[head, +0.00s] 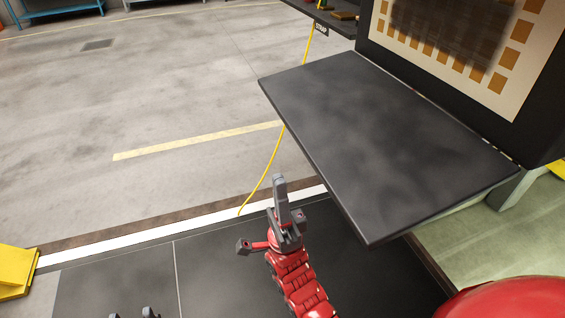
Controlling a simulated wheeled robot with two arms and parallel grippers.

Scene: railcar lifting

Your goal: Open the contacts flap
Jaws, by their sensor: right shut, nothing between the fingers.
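The contacts flap (385,140) is a wide dark grey panel. It juts out roughly level from the lower edge of a cabinet at the upper right, folded down and open. Above it the contact board (510,62) is exposed, cream with rows of orange-brown squares and a dark smudge over its middle. My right gripper (279,182) is shut and empty, just left of the flap's near left edge, with a visible gap in the picture. Two small grey tips at the bottom left seem to belong to my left gripper (133,313); the rest is out of frame.
A yellow cable (267,168) hangs down to the floor left of the flap. A dark shelf (300,8) with small items is at the top. A yellow block (14,270) stands at the left edge. The concrete floor (150,100) is largely clear.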

